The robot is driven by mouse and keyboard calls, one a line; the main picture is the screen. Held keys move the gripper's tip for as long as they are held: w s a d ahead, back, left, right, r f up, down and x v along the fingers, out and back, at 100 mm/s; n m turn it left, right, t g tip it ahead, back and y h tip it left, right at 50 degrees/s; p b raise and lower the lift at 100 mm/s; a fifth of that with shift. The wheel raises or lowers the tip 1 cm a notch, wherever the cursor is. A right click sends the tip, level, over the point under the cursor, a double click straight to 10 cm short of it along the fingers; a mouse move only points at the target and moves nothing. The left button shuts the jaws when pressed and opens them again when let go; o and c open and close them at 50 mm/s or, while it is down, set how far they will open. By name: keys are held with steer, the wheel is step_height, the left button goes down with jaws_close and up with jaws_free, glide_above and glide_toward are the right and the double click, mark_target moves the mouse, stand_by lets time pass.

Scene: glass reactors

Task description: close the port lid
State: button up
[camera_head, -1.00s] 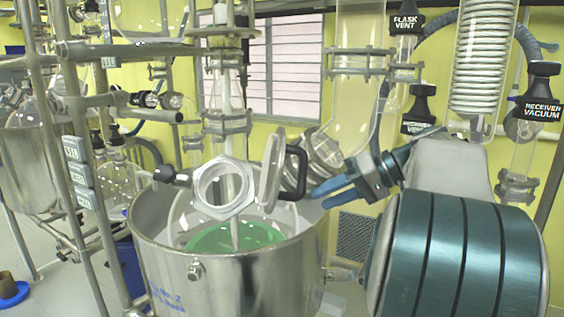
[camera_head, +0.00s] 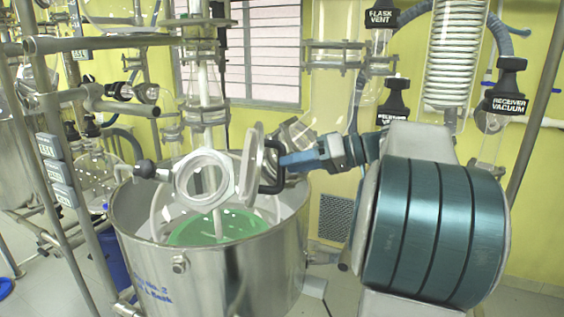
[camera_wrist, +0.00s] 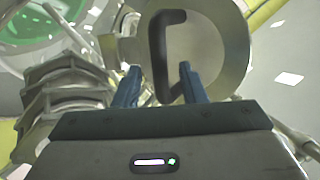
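The port lid (camera_head: 251,165) is a round disc standing open, tilted up on edge at the right of the port ring (camera_head: 203,178). Its black C-shaped handle (camera_head: 279,174) faces right, towards my gripper (camera_head: 286,160). In the wrist view the lid (camera_wrist: 215,40) fills the upper middle, with the handle (camera_wrist: 158,55) in front. My gripper's two blue fingertips (camera_wrist: 158,72) are apart, one on each side of the handle's bar, with gaps showing. The port's opening is uncovered. The lid's hinge is not clear.
The port sits over a steel vessel (camera_head: 215,270) with green liquid (camera_head: 218,228) inside. Glass tubing and clamps (camera_head: 334,56) stand behind my arm. A metal frame (camera_head: 62,170) stands at the left. A stirrer shaft (camera_head: 204,100) rises behind the port.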

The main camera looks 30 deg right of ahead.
steer(key=shift+x, duration=1.7)
jaws_close()
